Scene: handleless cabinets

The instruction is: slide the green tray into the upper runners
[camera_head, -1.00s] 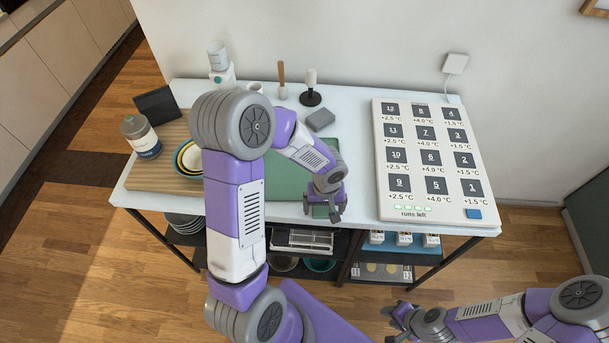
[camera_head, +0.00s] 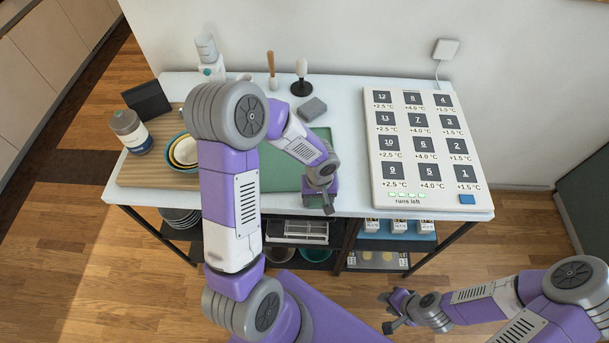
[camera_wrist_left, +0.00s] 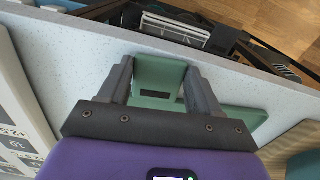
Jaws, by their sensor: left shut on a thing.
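The green tray (camera_head: 283,172) lies flat on the white table, partly hidden behind my left arm. My left gripper (camera_head: 326,200) is at its front right corner, by the table's front edge. In the left wrist view, my left gripper (camera_wrist_left: 160,78) is shut on the tray's green front tab (camera_wrist_left: 158,72), one finger on each side. My right gripper (camera_head: 388,312) is empty, its fingers apart, low at the right in front of the table. Below the tabletop, a white slatted piece (camera_head: 298,231) shows in the open rack; I cannot make out the upper runners themselves.
A wooden board with bowls (camera_head: 184,152) and a jar (camera_head: 131,131) stands left of the tray. A grey block (camera_head: 312,109) lies behind it. A large numbered panel (camera_head: 421,150) fills the table's right side. Blue tray with cartons (camera_head: 399,236) sits in the rack below.

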